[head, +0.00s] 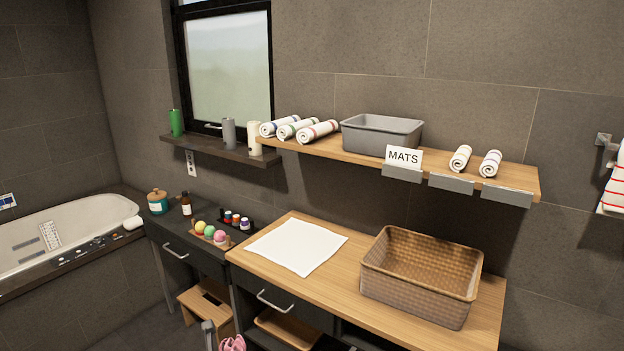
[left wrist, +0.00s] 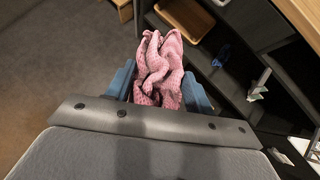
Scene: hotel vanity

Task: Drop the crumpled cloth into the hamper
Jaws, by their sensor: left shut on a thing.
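The crumpled pink cloth (left wrist: 160,58) is bunched between the blue fingers of my left gripper (left wrist: 158,88) in the left wrist view. The gripper is shut on it. In the head view only a bit of the pink cloth (head: 233,344) shows at the bottom edge, low in front of the counter. A brown woven basket (head: 415,290), the only hamper-like container I see, stands on the right of the wooden counter and looks empty. The cloth is to its left and lower, apart from it. My right gripper is not in view.
A white sheet (head: 295,246) lies flat on the wooden counter (head: 345,290), left of the basket. A shelf above holds rolled towels (head: 318,132), a grey bin (head: 382,134) and a MATS sign (head: 403,158). A wooden stool (head: 205,306) stands below the dark counter.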

